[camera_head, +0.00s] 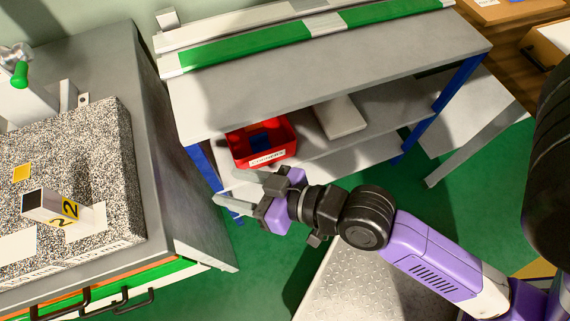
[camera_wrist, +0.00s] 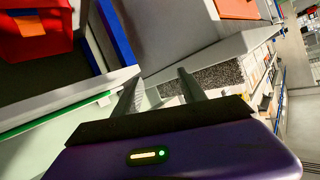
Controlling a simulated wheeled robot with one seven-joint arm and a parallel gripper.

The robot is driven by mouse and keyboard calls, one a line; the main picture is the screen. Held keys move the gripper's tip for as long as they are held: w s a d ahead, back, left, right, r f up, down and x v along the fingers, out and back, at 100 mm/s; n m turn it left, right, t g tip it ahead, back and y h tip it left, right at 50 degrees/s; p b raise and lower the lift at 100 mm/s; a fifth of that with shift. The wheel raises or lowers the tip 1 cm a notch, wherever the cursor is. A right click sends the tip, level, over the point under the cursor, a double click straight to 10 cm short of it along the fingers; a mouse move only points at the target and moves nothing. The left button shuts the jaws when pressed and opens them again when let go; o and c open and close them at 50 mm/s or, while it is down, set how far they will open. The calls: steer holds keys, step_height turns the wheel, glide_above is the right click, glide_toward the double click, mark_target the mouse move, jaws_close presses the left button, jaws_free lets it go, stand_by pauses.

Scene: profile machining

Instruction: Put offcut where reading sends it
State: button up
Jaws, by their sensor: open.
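A short pale block with a dark end (camera_head: 49,207), possibly the offcut, lies on the speckled granite slab (camera_head: 105,150) at the left. Yellow marks with the digit 2 show at its right end. My gripper (camera_head: 230,190) is open and empty, in the air between the granite bench and the shelf unit. It is well to the right of the block. In the wrist view both fingers (camera_wrist: 157,88) stand apart with nothing between them. A red bin (camera_head: 276,157) with a white label and something blue inside stands on the shelf. I cannot make out any reading.
The grey shelf unit (camera_head: 330,70) has blue legs and a green-and-white strip along its back. A pale flat block (camera_head: 340,117) lies right of the bin. A small yellow square (camera_head: 22,172) and white papers lie on the granite. Green floor shows between the benches.

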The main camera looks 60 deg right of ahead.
steer(key=s+d+r+h, duration=0.1)
steer(key=s+d, duration=0.1)
steer(key=s, duration=0.6)
steer(key=s+d+r+t+h, duration=0.1)
steer(key=s+d, duration=0.1)
steer(key=s, duration=0.6)
stand_by(0.5)
